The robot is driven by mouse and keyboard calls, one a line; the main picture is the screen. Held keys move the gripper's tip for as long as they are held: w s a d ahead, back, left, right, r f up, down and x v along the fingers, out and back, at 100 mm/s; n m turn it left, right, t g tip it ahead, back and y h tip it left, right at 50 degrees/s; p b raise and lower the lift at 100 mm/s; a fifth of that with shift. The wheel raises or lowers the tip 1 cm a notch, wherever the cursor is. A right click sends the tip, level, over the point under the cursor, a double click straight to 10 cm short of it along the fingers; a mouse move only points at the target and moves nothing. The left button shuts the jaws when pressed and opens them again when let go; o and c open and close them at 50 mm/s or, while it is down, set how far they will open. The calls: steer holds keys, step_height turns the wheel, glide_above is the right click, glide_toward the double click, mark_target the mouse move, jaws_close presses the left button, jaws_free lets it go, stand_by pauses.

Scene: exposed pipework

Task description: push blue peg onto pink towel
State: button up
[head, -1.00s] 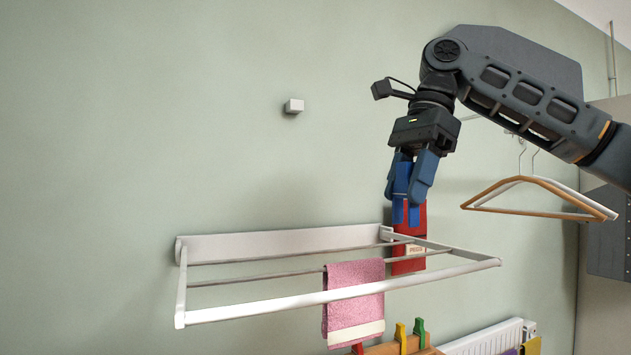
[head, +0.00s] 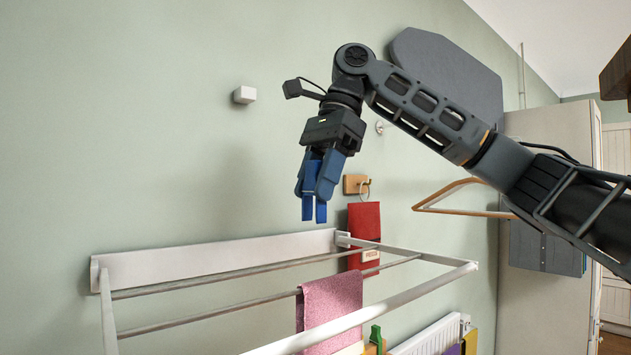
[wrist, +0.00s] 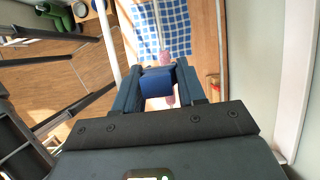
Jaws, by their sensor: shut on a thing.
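My gripper (head: 318,190) is shut on the blue peg (head: 309,205), which points down from between the fingers. In the wrist view the blue peg (wrist: 157,88) sits between the two fingertips. The pink towel (head: 331,304) hangs over a bar of the white wall-mounted drying rack (head: 215,264). The gripper is above the rack, with the peg higher than the towel and apart from it. In the wrist view a small pink patch shows by the peg, partly hidden by it.
A red cloth bag (head: 364,238) hangs from a wooden wall hook (head: 354,184) behind the rack. Wooden hangers (head: 450,200) hang to the right. A white radiator (head: 432,337) and a green peg (head: 376,338) are low down. A small white box (head: 244,95) is on the wall.

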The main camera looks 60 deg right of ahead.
steer(key=b, duration=0.3)
glide_above(311, 283)
steer(key=d, duration=0.1)
steer(key=shift+s+d+f, duration=0.1)
steer(key=shift+f, duration=4.7)
steer(key=shift+f+b, duration=0.35)
steer(key=shift+f, duration=1.25)
steer(key=o, duration=1.1)
steer(key=shift+r, duration=0.1)
steer(key=shift+r+p, duration=1.3)
steer(key=shift+p, duration=0.2)
steer(key=shift+r+p, duration=0.35)
steer(key=shift+r, duration=1.8)
